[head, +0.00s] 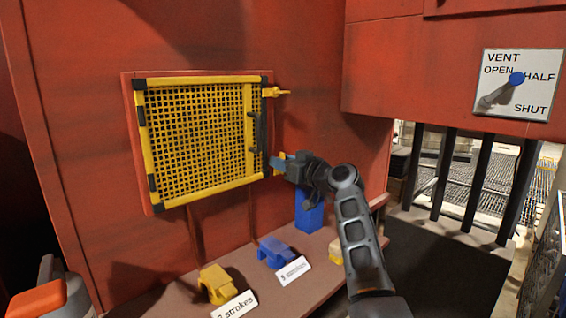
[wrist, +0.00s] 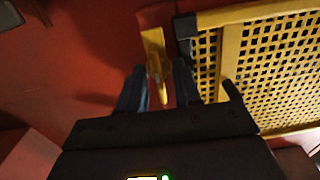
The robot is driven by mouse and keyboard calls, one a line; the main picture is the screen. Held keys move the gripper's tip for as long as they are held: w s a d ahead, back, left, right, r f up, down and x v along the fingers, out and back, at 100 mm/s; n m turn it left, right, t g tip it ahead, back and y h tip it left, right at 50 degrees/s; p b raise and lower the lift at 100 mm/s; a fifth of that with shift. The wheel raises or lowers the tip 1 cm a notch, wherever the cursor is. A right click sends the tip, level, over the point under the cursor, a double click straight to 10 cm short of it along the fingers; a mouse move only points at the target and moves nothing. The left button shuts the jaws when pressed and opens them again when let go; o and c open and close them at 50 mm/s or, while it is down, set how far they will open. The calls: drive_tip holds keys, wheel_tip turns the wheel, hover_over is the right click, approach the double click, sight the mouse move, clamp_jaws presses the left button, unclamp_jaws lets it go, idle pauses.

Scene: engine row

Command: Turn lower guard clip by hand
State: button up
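The yellow mesh guard (head: 200,140) is closed against the red wall, with a dark handle (head: 260,132) on its right side. The lower guard clip (head: 281,157) is a yellow piece at the guard's lower right, partly hidden by my gripper (head: 276,163). In the wrist view the clip (wrist: 153,48) is a yellow plate with a narrow tab between the fingers of my gripper (wrist: 160,75). The fingers are apart, one on each side of the tab, with slight gaps visible. The upper clip (head: 279,92) sticks out to the right, beside the guard's top corner.
A shelf (head: 172,288) below carries a yellow block (head: 217,283), a blue block (head: 275,252) and label cards. A blue post (head: 309,213) stands under my wrist. A vent lever (head: 503,92) is at upper right. Black bars (head: 470,180) stand at right.

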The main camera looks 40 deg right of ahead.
clamp_jaws()
drive_tip(key=shift+m, duration=0.4)
drive_tip(key=m, duration=0.3)
drive_tip(key=shift+d+m, duration=0.15)
drive_tip(key=shift+m, duration=0.25)
drive_tip(key=shift+s+d+f+m+p, duration=0.15)
drive_tip(key=shift+m+p, duration=0.75)
drive_tip(key=shift+m, duration=1.25)
drive_tip(key=shift+w+d+f+m+p, duration=0.1)
drive_tip(key=shift+m+p, duration=0.85)
drive_tip(key=shift+m, duration=1.15)
drive_tip(key=shift+s+d+f+m+p, duration=0.15)
drive_tip(key=shift+m+p, duration=0.75)
drive_tip(key=shift+m, duration=1.25)
drive_tip(key=shift+w+m, duration=0.1)
drive_tip(key=shift+m, duration=0.2)
drive_tip(key=shift+f, duration=0.1)
